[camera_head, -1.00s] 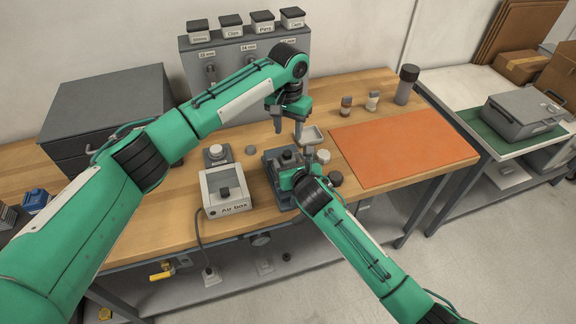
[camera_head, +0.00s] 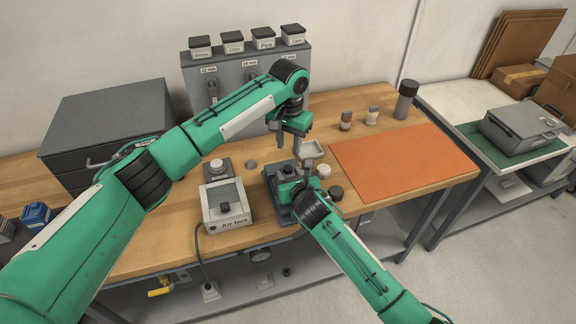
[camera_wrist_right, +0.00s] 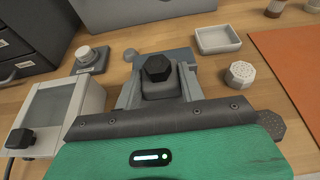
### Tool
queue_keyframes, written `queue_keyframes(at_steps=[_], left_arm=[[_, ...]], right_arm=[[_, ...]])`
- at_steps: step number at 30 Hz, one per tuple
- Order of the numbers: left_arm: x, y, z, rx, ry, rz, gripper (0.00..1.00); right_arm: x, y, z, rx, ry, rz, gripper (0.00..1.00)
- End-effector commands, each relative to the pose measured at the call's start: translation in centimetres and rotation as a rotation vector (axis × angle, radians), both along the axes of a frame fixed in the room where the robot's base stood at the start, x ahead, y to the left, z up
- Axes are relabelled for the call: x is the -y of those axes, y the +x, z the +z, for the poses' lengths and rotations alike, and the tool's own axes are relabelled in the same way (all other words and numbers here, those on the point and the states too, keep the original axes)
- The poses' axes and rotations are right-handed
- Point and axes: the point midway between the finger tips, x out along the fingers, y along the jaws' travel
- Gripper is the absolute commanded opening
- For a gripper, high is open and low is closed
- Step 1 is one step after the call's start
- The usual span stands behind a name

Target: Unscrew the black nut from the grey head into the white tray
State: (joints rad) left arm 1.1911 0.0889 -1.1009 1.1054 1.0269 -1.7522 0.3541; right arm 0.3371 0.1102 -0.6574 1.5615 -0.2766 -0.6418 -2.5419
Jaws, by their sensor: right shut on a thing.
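The black nut (camera_wrist_right: 157,68) is a dark hexagonal piece on top of the grey head (camera_wrist_right: 162,90) in the right wrist view; both are small in the head view. My right gripper (camera_wrist_right: 160,82) has its fingers on either side of the grey head, below the nut, and is shut on it. My left gripper (camera_head: 288,142) is above the grey head, pointing down, fingers apart and empty. The white tray (camera_head: 314,149) sits behind and to the right of the head, and shows empty in the right wrist view (camera_wrist_right: 218,41).
The Air box (camera_head: 226,206) stands left of the head. A pale round piece (camera_wrist_right: 241,74) and a darker one (camera_wrist_right: 271,124) lie to the right. An orange mat (camera_head: 400,158) covers the bench further right. A grey panel with lidded boxes (camera_head: 247,72) stands behind.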

Motion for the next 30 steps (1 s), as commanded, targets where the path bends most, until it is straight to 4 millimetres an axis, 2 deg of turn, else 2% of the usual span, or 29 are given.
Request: queue_keyframes(at_steps=[9,17,30], left_arm=[[0.4,-0.1,0.0,0.001,-0.004,-0.257,0.35],[-0.1,-0.1,-0.7,-0.007,0.001,-0.344,0.35],[-0.2,-0.1,-6.8,-0.007,0.002,-0.344,0.35]], right_arm=[[0.0,0.0,0.0,-0.001,0.0,0.0,0.0],[0.0,0.0,0.0,-0.001,0.0,0.0,0.0],[0.0,0.0,0.0,-0.001,0.0,0.0,0.0]])
